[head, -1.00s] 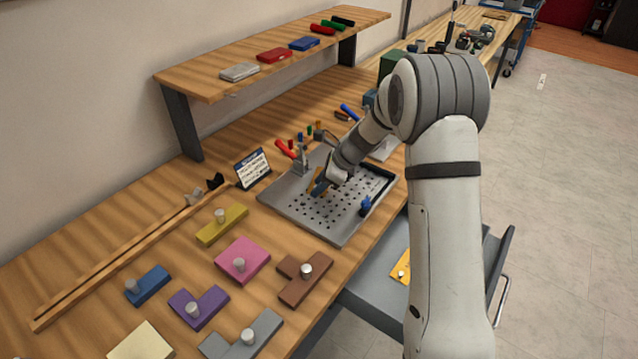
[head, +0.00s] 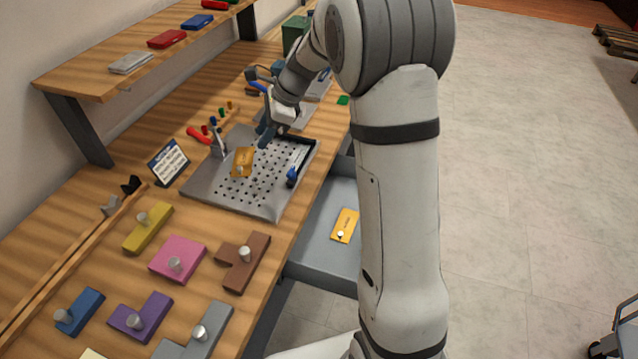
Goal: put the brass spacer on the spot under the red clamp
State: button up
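A brass-coloured piece (head: 243,158) with a small knob sits on the grey perforated plate (head: 225,198), close to the clamp with the red handle (head: 198,134). I cannot tell whether it lies exactly on the spot under that clamp. A second, flat yellow-orange piece (head: 345,224) with a knob lies in the open grey drawer below the bench. My gripper (head: 265,135) is above the back part of the plate, behind and to the right of the brass-coloured piece and apart from it. Its fingertips are too small to show whether they are open, and I see nothing held.
A blue-handled clamp (head: 292,176) stands at the plate's right side. A small sign (head: 168,162) stands to its left. Knobbed blocks, including pink (head: 178,259) and brown (head: 243,262), cover the front bench. A shelf (head: 75,84) overhangs the back left.

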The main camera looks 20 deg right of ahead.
jog(key=s+d+r+n+h, duration=0.1)
jog(key=s+d+n+h, duration=0.1)
jog(key=s+n, duration=0.4)
jog(key=s+d+r+n+t+h, duration=0.1)
jog(key=s+n, duration=0.5)
jog(key=s, duration=0.8)
jog(key=s+d+r+n+h, duration=0.2)
jog(key=s+d+n, duration=0.3)
jog(key=s, duration=0.5)
jog(key=shift+d+r+n+t+h, duration=0.25)
jog(key=shift+n+h, duration=0.25)
jog(key=shift+n, duration=0.5)
jog(key=shift+a, duration=0.1)
